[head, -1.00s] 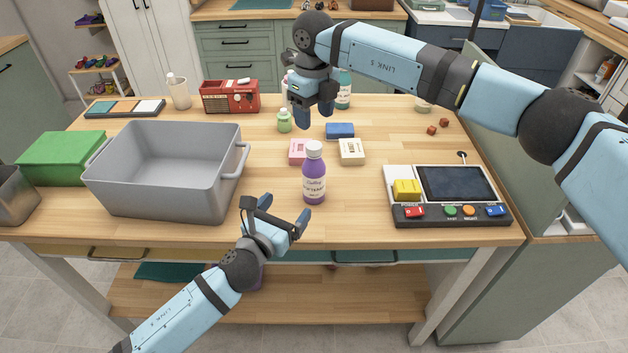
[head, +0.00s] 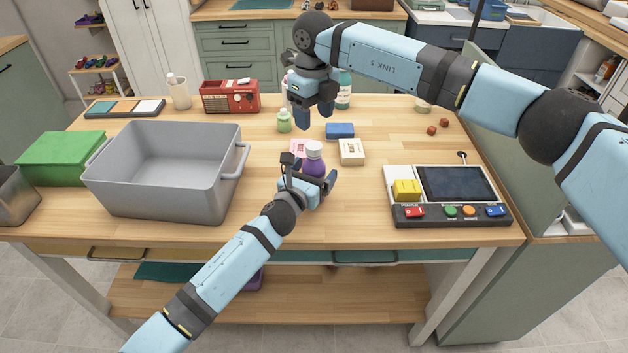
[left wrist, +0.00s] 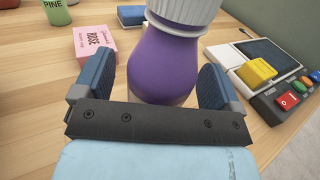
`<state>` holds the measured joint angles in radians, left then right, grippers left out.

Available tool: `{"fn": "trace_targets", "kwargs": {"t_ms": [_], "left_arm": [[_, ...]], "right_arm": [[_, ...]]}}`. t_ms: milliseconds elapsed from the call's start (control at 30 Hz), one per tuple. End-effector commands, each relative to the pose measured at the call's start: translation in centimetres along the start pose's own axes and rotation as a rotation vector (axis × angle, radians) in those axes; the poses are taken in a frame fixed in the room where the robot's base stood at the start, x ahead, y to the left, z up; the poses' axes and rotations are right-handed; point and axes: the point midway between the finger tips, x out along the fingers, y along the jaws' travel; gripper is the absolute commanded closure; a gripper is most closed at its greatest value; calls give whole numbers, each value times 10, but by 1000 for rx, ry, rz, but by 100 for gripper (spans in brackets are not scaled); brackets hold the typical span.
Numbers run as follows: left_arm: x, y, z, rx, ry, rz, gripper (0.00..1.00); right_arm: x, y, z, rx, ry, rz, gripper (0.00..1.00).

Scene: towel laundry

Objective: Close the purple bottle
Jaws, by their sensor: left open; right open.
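The purple bottle (head: 314,163) stands upright on the wooden table, with a white cap (head: 314,149) on its top. My left gripper (head: 312,184) is open, and its fingers are on either side of the bottle. The left wrist view shows the purple body (left wrist: 165,62) between the two blue fingers, with a gap on the right side; the ribbed white cap (left wrist: 183,16) is cut off by the top edge. Whether the cap is screwed tight cannot be told. My right gripper (head: 315,116) is open and empty above the back of the table.
A pink soap box (left wrist: 95,45) and a cream box (head: 352,151) stand just behind the bottle. A grey bin (head: 165,180) is at the left. A device with a screen and buttons (head: 447,196) is at the right. The front table strip is clear.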

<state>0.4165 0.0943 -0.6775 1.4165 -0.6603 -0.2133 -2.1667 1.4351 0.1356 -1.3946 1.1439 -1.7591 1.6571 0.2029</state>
Motion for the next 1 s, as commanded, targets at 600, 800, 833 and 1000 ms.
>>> {"fn": "trace_targets", "kwargs": {"t_ms": [600,800,833,1000], "left_arm": [[1,0,0,-1,0,0,81],[1,0,0,-1,0,0,100],[1,0,0,-1,0,0,100],[1,0,0,-1,0,0,100]], "right_arm": [[0,0,0,0,0,0,41],[0,0,0,-64,0,0,41],[0,0,0,-95,0,1,41],[0,0,0,-385,0,1,41]]}}
